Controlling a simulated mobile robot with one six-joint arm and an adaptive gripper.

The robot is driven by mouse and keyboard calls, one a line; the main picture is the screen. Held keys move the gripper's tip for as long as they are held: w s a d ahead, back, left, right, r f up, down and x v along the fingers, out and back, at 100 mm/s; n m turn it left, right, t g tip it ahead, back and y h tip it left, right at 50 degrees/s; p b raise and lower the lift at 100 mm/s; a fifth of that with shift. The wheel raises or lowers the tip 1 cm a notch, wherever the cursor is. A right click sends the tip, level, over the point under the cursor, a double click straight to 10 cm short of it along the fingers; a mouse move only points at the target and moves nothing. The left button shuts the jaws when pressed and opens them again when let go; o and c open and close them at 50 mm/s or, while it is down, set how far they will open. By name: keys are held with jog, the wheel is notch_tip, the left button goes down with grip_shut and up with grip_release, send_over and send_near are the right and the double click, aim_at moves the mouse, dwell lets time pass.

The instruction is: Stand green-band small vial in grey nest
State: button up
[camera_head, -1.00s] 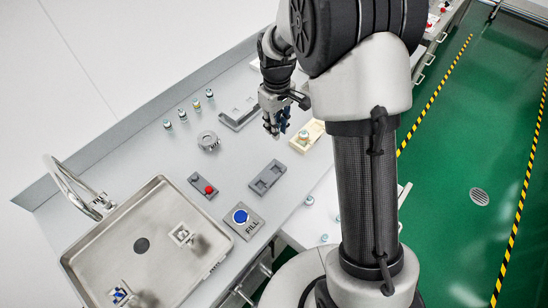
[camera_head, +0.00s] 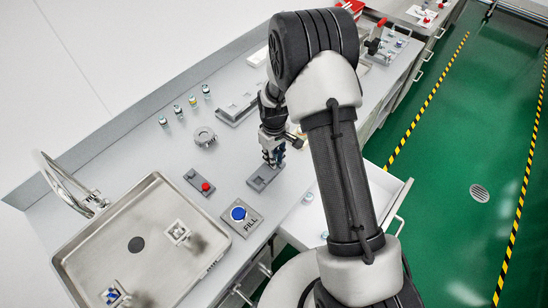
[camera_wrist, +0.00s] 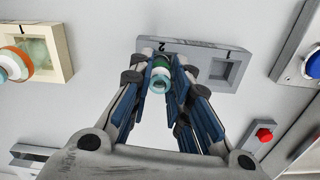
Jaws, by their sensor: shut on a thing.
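The green-band small vial (camera_wrist: 160,77) is between the fingers of my gripper (camera_wrist: 168,88), its pale cap facing the wrist camera. My gripper is shut on it. The grey nest (camera_wrist: 196,53) is a flat block marked "2" just beyond the fingers. Its right square recess is open and empty; the vial and fingers cover the left part. In the head view my gripper (camera_head: 271,163) points down over the grey nest (camera_head: 258,185), and I cannot make out the vial there. I cannot tell whether the vial's base touches the nest.
A cream block (camera_wrist: 56,40) holding an orange-banded vial (camera_wrist: 14,63) is left in the wrist view. A red-button box (camera_head: 200,184), the blue FILL button (camera_head: 239,214) and a sink (camera_head: 108,222) lie left of the nest. Several vials (camera_head: 178,110) stand along the back.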

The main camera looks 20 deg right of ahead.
jog(key=shift+o, duration=1.3)
jog(key=shift+f, duration=0.25)
jog(key=o, duration=0.4)
jog(key=shift+r, duration=0.1)
